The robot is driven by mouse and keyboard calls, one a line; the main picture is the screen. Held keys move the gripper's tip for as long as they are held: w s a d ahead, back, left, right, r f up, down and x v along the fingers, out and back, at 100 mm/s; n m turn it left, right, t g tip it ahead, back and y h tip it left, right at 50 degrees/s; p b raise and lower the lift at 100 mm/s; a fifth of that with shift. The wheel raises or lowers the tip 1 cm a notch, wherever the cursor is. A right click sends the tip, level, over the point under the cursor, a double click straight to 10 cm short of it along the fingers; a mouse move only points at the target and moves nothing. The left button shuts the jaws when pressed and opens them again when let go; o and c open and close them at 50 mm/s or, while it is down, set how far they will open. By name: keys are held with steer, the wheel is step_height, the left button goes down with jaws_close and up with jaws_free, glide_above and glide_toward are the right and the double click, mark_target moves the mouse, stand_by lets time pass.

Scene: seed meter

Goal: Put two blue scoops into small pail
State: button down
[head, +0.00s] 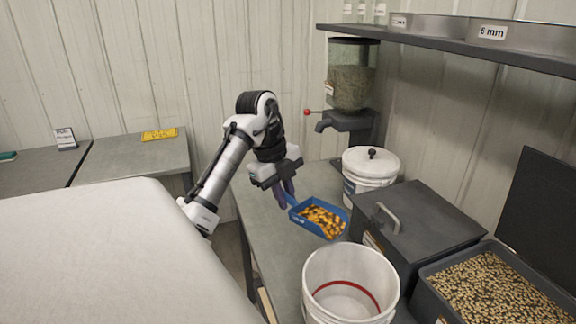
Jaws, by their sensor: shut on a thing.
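My gripper (285,196) is shut on a blue scoop (297,216), at the scoop's left end. The scoop looks about level and holds orange-yellow kernels. It is over the grey bench; the picture does not clearly show whether it touches the bench top. An open white pail (318,272) with a red line around its inside stands in front of the scoop, nearer to me. No kernels show in the visible part of the pail; its bottom is partly hidden. A second white pail (352,190), with a lid and a dark knob, stands behind and to the right of the scoop.
A dark lidded bin (425,222) stands right of the scoop, beside an open bin (432,298) of tan pellets. A seed dispenser (352,85) with a red-knobbed lever stands at the back under a shelf (450,42). The bench (270,240) is clear left of the scoop.

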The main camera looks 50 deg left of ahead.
mark_target(300, 204)
steer(key=shift+w+d+f+b, duration=0.1)
steer(key=shift+d+f+b, duration=0.25)
steer(key=shift+d+f, duration=0.3)
steer(key=shift+w+d+f+b, duration=0.1)
steer(key=shift+d+f+b, duration=0.3)
steer(key=shift+f, duration=0.4)
steer(key=shift+d+y+b, duration=0.2)
steer(key=shift+y+b, duration=0.15)
steer(key=shift+y, duration=0.05)
steer(key=r+y+b, duration=0.1)
steer(key=b, duration=0.1)
steer(key=d+r+y+b, duration=0.1)
steer(key=b, duration=0.1)
steer(key=d+r+y+b, duration=0.1)
steer(key=r+y+b, duration=0.1)
steer(key=shift+w+d+m, duration=0.1)
steer(key=shift+m, duration=0.2)
steer(key=shift+w+d+r+g+y+b, duration=0.15)
steer(key=shift+d+r+y+b, duration=0.1)
steer(key=shift+d+r+y, duration=0.65)
steer(key=shift+w+d+r+g+y+b, duration=0.1)
steer(key=shift+d+r+g+y+b, duration=0.1)
steer(key=shift+d+r+y, duration=0.65)
steer(key=shift+w+d+r+m+y+b, duration=0.1)
steer(key=shift+d+r+m+y+b, duration=0.1)
steer(key=shift+d+r+y, duration=0.65)
steer(key=shift+w+d+r+m+y+b, duration=0.1)
steer(key=shift+d+r+y+b, duration=0.1)
steer(key=shift+d+r+y, duration=0.65)
